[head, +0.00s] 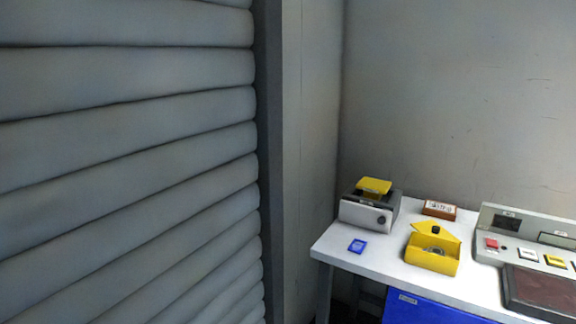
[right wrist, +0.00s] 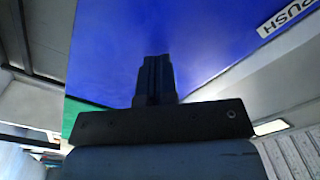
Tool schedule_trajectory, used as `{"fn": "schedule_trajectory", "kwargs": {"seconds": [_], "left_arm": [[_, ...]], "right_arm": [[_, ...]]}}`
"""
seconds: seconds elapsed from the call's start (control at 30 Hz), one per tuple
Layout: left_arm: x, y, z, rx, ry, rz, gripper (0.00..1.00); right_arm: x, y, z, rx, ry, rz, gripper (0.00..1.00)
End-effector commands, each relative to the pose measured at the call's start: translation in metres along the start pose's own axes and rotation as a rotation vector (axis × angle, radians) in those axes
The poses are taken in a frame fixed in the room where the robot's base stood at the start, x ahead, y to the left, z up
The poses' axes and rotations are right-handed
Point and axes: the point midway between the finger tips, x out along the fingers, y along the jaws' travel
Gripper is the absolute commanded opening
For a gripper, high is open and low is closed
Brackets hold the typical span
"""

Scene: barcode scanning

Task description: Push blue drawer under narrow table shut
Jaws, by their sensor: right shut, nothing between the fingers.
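The blue drawer (head: 432,310) is under the white table, at the bottom edge of the head view, mostly cut off. In the right wrist view its blue surface (right wrist: 200,35) fills much of the upper picture, with a white "PUSH" label at the upper right. My right gripper (right wrist: 157,62) is shut and empty, its fingers in front of the blue surface. I cannot tell whether the fingertips touch it. How far the drawer stands out from the table is hard to tell. My left gripper is not in view.
A grey shutter (head: 120,150) fills the left.

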Motion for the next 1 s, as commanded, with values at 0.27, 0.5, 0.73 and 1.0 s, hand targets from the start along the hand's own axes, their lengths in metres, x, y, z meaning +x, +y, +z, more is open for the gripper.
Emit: {"fn": "schedule_trajectory", "kwargs": {"seconds": [0.27,0.5,0.73,1.0], "left_arm": [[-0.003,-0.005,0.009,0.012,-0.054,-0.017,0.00],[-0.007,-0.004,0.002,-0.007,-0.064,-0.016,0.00],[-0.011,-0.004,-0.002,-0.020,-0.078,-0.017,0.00],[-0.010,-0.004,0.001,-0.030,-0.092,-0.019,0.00]], "right_arm": [[-0.035,-0.003,-0.002,0.002,-0.002,0.002,0.00],[-0.065,-0.002,-0.001,0.002,-0.003,0.002,0.00],[-0.092,-0.002,-0.001,0.001,-0.003,0.002,0.00],[-0.108,0.000,0.000,0.002,-0.001,0.000,0.00]]}}
